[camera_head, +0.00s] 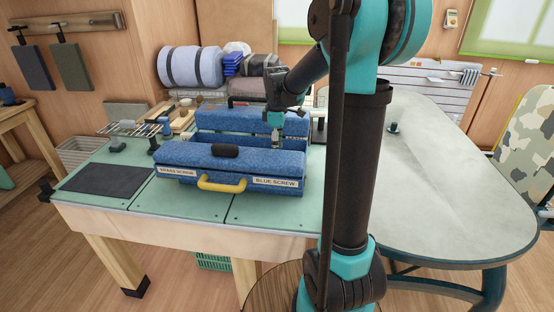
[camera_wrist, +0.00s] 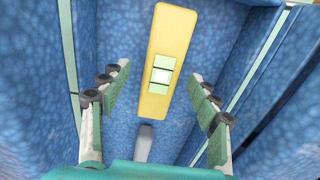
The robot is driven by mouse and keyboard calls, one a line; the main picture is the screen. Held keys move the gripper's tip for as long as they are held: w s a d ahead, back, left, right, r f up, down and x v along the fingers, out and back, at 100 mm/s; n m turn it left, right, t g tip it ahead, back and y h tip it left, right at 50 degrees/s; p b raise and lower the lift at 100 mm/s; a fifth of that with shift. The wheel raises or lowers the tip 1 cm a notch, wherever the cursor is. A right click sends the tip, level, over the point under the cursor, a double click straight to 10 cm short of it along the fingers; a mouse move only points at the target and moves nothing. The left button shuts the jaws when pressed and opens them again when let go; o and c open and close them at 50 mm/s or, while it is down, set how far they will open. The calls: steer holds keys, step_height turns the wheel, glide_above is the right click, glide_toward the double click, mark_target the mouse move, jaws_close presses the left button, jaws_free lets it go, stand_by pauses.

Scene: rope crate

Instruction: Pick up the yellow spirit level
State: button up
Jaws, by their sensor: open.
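The yellow spirit level (camera_wrist: 165,97) lies in a blue-walled compartment, seen from above in the wrist view. It is a long yellow bar with a pale green-white vial window in its middle. My gripper (camera_wrist: 162,100) is open, with one finger on each side of the level and clear gaps between. The fingers appear to be down between the blue walls. In the head view my gripper (camera_head: 276,138) is over the blue toolbox (camera_head: 230,160), behind its front section. The level is hidden from the head view there.
The toolbox front bears a yellow handle (camera_head: 222,185) and labels reading "BLUE SCREW" and "BRASS SCREW". A grey object (camera_wrist: 144,142) sits near the level's lower end. A dark mat (camera_head: 107,180) lies left on the bench. The pale table (camera_head: 440,170) at right is mostly clear.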

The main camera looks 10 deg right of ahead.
steer(key=shift+f, duration=1.7)
jaws_close()
steer(key=shift+r, duration=0.1)
step_height(320, 180, up, 20)
